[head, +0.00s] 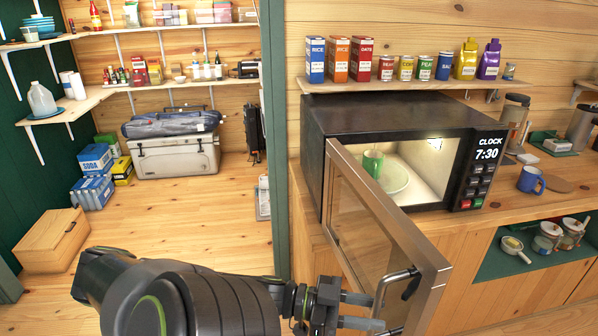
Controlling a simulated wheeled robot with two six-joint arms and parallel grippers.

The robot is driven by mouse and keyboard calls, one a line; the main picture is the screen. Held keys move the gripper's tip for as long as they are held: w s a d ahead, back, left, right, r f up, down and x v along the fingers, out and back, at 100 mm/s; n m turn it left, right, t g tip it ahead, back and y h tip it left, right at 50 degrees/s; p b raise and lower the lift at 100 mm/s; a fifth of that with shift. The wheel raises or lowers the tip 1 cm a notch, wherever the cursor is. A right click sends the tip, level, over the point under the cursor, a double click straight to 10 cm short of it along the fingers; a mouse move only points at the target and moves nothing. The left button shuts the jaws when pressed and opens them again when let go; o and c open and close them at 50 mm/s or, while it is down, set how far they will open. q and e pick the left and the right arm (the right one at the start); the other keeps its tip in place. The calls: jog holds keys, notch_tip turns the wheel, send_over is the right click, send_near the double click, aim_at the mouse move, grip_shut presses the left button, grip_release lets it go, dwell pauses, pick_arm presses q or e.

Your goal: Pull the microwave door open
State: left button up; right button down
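The black microwave (400,120) stands on the wooden counter with its door (375,225) swung wide open toward me. The door has a glass pane and a metal frame, with a dark curved handle (402,279) near its free edge. My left gripper (374,312) is at the handle's lower part, its two fingers spread apart. I cannot tell whether they touch the handle. Inside the lit microwave, a green mug (373,163) stands on a pale plate (394,180). My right gripper is not in view.
A blue mug (530,180) stands on the counter right of the microwave. A shelf (400,84) with boxes, cans and bottles hangs above it. An open cubby (530,262) with jars lies below right.

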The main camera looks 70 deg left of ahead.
pick_arm(q)
jog(key=p+v, duration=0.2)
jog(key=v, duration=1.4)
jog(key=shift+s, duration=0.15)
jog(key=shift+a+r, duration=0.1)
